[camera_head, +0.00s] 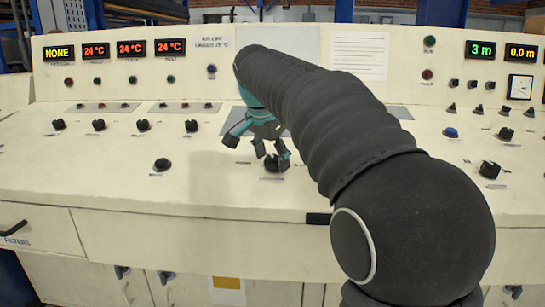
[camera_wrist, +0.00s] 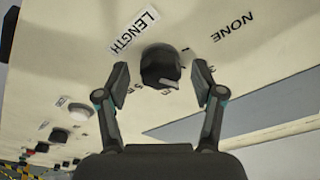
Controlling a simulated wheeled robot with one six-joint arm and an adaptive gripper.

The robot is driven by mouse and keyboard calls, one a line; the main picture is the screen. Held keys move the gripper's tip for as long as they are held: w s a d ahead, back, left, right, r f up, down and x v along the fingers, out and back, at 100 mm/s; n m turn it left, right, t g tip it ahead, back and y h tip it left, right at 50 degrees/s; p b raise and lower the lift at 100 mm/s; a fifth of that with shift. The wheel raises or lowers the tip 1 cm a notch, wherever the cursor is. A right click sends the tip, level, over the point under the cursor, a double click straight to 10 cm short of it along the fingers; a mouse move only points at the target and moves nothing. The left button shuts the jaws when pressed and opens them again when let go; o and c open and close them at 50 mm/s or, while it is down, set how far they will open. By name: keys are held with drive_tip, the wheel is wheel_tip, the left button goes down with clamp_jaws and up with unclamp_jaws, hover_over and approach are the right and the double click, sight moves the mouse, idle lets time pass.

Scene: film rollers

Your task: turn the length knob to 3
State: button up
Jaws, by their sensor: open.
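The length knob (camera_wrist: 160,66) is dark and round, on the cream panel beside a white label reading LENGTH (camera_wrist: 133,30). Small marks around it are partly hidden, so its setting cannot be read from them. My gripper (camera_wrist: 162,82) is open, with one finger on each side of the knob and a visible gap to both. In the head view my gripper (camera_head: 271,150) reaches down at a dark knob (camera_head: 276,163) near the console's front edge. A green display reading 3 m (camera_head: 480,49) is at the upper right.
Other knobs stand nearby, one to the left (camera_head: 162,165) and one to the right (camera_head: 490,170). Red displays (camera_head: 131,49) and a yellow NONE display (camera_head: 59,53) are at the upper left. The panel around my gripper is mostly clear.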

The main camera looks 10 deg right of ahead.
drive_tip(key=v, duration=1.2)
drive_tip(key=shift+s, duration=0.1)
